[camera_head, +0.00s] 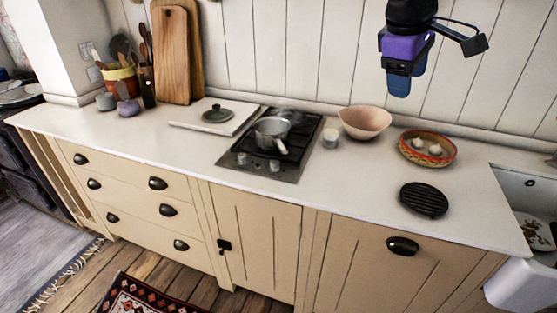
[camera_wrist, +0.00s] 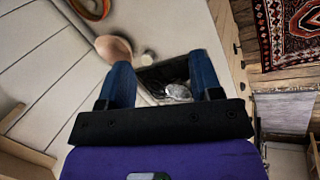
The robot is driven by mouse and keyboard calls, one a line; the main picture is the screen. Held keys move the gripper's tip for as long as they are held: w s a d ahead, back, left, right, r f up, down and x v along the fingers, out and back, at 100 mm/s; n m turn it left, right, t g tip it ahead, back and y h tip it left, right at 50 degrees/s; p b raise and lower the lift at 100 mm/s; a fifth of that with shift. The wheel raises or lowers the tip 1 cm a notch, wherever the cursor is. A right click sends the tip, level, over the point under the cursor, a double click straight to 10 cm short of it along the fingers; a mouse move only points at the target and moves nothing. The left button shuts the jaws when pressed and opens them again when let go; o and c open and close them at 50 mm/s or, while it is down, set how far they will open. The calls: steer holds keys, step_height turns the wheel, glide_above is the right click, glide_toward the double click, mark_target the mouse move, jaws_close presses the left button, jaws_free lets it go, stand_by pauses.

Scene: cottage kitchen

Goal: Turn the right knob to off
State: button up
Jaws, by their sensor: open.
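The black hob (camera_head: 262,171) is set in the worktop, with a metal saucepan (camera_head: 270,132) on it. Two small pale knobs stand on its front strip: the left knob (camera_head: 241,158) and the right knob (camera_head: 274,165). My gripper (camera_head: 398,88) is high up to the right of the hob, far from the knobs and pointing down. In the wrist view my gripper (camera_wrist: 162,78) has its blue fingers wide apart with nothing held. The hob (camera_wrist: 160,74) and saucepan (camera_wrist: 178,91) show far below between the fingers. I cannot make out the knobs there or their setting.
A small white jar (camera_head: 331,136) and a pink bowl (camera_head: 365,122) stand right of the hob. Further right are a patterned basket (camera_head: 428,148) and a black trivet (camera_head: 424,199). A white board (camera_head: 215,122) lies left of the hob. The worktop's front edge is clear.

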steer(key=w+a+f+n+h, duration=0.2)
steer(key=w+a+f+n, duration=0.25)
steer(key=w+a, duration=0.4)
steer(key=n+h, duration=0.1)
steer(key=n, duration=0.6)
glide_above(274, 162)
steer(key=s+d, duration=0.2)
steer(key=s, duration=0.4)
step_height(274, 162, down, 14)
steer(key=w+a+f+n+t+h, duration=0.15)
steer(key=a+f+n, duration=0.25)
steer(key=a+f, duration=0.65)
steer(key=shift+m, duration=0.25)
steer(key=x, duration=1.2)
steer(key=shift+w+d+f, duration=0.1)
steer(key=shift+d, duration=0.25)
steer(key=c, duration=0.9)
